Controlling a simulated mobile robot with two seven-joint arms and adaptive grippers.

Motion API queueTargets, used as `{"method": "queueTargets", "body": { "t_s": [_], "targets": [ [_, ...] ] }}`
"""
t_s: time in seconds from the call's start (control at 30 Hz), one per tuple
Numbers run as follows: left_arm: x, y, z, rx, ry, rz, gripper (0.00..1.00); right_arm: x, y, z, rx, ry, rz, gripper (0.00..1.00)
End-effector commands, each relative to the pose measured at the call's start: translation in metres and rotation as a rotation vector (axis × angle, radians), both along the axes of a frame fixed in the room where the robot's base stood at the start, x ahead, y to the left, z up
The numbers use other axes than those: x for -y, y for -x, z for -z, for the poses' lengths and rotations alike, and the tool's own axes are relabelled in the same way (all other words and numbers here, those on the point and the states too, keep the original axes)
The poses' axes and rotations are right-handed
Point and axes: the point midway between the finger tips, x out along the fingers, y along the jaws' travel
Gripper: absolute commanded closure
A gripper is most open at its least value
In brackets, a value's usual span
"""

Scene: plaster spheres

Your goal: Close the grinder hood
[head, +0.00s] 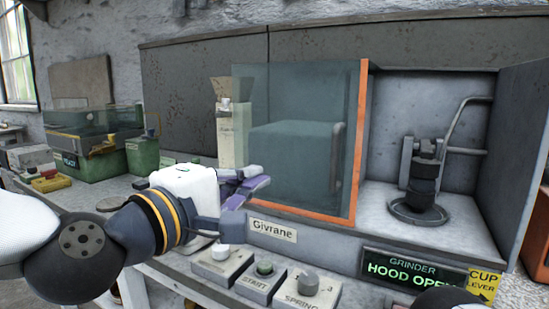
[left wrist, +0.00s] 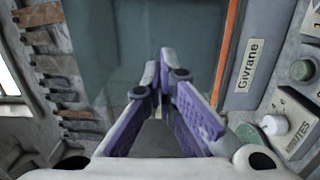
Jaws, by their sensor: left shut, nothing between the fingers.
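The grinder hood is a see-through bluish panel (head: 300,100) with an orange edge strip (head: 362,140). It covers the left part of the grinder bay, and the right part, with the dark grinding spindle (head: 425,180), stands uncovered. In the left wrist view, the purple fingers (left wrist: 165,68) point toward the panel (left wrist: 195,30), left of the orange strip (left wrist: 228,40). My right gripper is out of view.
A yellow "CUP LEVER" sign (head: 483,283) is at the right. Green boxes (head: 90,155) stand on the bench at left.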

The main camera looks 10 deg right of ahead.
Motion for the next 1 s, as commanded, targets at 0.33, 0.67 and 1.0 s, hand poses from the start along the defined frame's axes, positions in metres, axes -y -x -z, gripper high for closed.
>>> {"method": "queueTargets", "body": {
  "t_s": [0.33, 0.67, 1.0],
  "targets": [
    [0.035, -0.042, 0.000, 0.002, 0.002, 0.001, 1.00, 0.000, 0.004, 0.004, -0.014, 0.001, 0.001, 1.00],
    [0.082, -0.068, -0.006, 0.008, 0.000, 0.004, 1.00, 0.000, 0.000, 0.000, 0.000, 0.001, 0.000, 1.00],
    [0.099, -0.061, -0.002, 0.003, 0.003, -0.001, 1.00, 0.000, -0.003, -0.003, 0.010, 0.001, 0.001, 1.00]
  ]
}}
